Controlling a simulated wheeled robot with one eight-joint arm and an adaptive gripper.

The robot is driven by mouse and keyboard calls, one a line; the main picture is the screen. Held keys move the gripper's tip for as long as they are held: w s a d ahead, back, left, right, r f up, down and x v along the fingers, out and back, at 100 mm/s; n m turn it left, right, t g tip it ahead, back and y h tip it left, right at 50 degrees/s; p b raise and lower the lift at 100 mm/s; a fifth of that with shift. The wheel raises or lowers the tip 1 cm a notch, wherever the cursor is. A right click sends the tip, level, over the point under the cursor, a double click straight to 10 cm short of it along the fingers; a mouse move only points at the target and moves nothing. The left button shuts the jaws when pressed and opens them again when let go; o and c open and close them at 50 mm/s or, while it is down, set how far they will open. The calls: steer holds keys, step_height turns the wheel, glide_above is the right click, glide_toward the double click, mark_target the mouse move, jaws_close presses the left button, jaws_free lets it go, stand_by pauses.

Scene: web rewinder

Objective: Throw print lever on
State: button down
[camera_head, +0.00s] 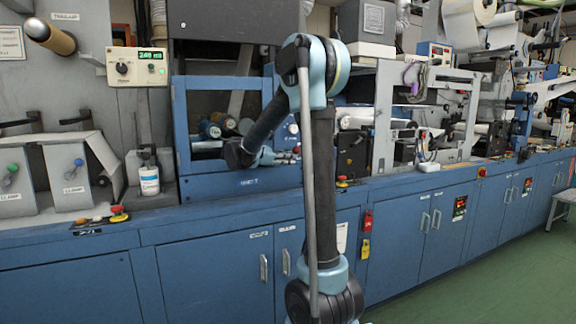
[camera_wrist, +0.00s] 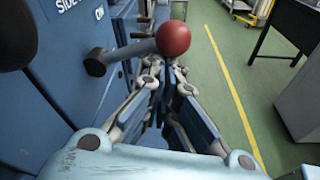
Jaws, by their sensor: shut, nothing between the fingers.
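In the wrist view a lever has a red ball knob (camera_wrist: 173,38), a grey rod (camera_wrist: 130,50) and a dark hub (camera_wrist: 95,64) on a blue panel. The rod points right from the hub in that picture. White letters on the panel (camera_wrist: 85,10) read "SIDE" and "ON"; the rest is cut off, and no "print" label is readable. My gripper (camera_wrist: 168,75) is shut and empty, its tips just below the knob in the picture; I cannot tell if they touch it. In the head view my gripper (camera_head: 290,158) is at the blue unit (camera_head: 235,185), where the lever cannot be made out.
Clamp levers (camera_head: 10,180) are at far left. Blue cabinets (camera_head: 215,275) run below. In the wrist view, green floor (camera_wrist: 215,80) with a yellow line is open to the right, with a table (camera_wrist: 290,30) beyond.

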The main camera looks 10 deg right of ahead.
steer(key=shift+r, duration=0.35)
steer(key=shift+a, duration=0.1)
stand_by(0.5)
